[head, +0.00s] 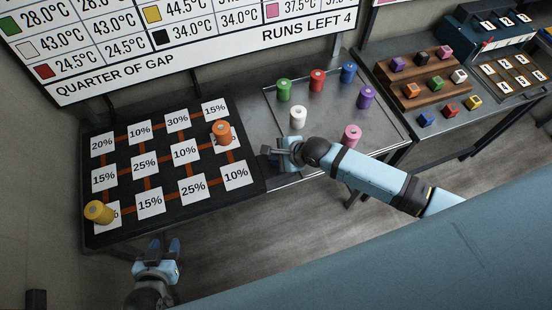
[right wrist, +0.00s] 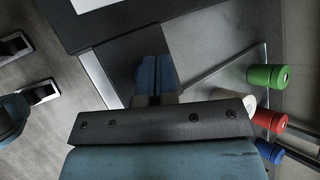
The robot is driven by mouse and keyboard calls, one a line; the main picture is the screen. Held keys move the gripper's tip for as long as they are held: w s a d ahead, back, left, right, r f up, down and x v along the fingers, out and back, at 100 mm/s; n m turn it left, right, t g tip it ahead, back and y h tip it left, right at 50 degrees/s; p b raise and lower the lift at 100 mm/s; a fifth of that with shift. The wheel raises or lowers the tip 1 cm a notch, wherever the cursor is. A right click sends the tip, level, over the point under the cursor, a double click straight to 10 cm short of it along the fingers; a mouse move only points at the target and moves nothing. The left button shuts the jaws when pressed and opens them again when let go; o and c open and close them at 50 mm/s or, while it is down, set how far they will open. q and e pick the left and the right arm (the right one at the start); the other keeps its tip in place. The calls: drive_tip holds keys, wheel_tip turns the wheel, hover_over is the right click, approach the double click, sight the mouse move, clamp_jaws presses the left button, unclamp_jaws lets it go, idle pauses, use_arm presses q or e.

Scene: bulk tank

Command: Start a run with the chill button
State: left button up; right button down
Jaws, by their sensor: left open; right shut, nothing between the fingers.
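I cannot make out a chill button in either view; the area under my right gripper is hidden. My right gripper (head: 274,161) is shut and empty, above the strip of table between the black percent board (head: 125,165) and the metal tray (head: 330,145). In the right wrist view its blue fingers (right wrist: 155,76) are together over a dark grey surface. My left gripper (head: 165,245) is open and empty, in front of the board's near edge and over the floor.
An orange cylinder (head: 221,132) and a yellow cylinder (head: 99,212) stand on board squares. The tray holds several coloured cylinders, with a white one (head: 298,117) close to my right gripper. A chart (head: 180,40) hangs behind. Coloured cubes sit on a wooden block (head: 425,80) at right.

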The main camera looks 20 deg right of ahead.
use_arm(q)
drive_tip(key=shift+d, duration=0.1)
drive_tip(key=shift+w+r, duration=0.2)
drive_tip(key=shift+w, duration=0.2)
drive_tip(key=shift+s+f, duration=0.25)
drive_tip(key=shift+s, duration=0.2)
idle(0.4)
idle(0.3)
use_arm(e)
drive_tip(key=shift+f, duration=0.4)
use_arm(q)
drive_tip(key=shift+w+r, duration=0.4)
drive_tip(key=shift+w, duration=0.1)
drive_tip(key=shift+s+f, duration=0.15)
drive_tip(key=shift+s, duration=0.15)
drive_tip(key=shift+s+f, duration=0.15)
drive_tip(key=shift+s, duration=0.1)
use_arm(e)
drive_tip(key=shift+f, duration=0.2)
